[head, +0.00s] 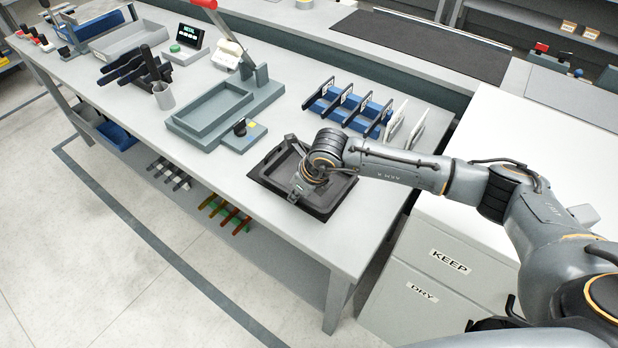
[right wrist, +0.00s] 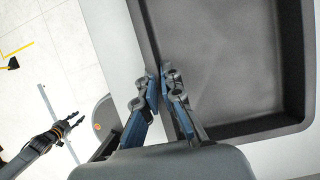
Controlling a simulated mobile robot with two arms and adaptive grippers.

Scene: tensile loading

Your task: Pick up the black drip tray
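The black drip tray (head: 280,166) lies near the front edge of the workbench, partly covered by my right arm. In the right wrist view the tray (right wrist: 225,70) is a shallow dark pan with a raised rim. My right gripper (head: 298,195) is at its near side. In the right wrist view its fingertips (right wrist: 161,88) are close together on either side of the tray wall and look shut on it. My left gripper (right wrist: 74,124) shows small in the right wrist view, away from the tray over the floor, its fingers apart and empty. The head view does not show it.
A grey press with a red lever (head: 232,38) and a flat grey tray (head: 213,112) stand left of the drip tray. A blue rack (head: 350,108) with upright plates stands behind it. A white cabinet (head: 440,285) is at the right. Floor in front is clear.

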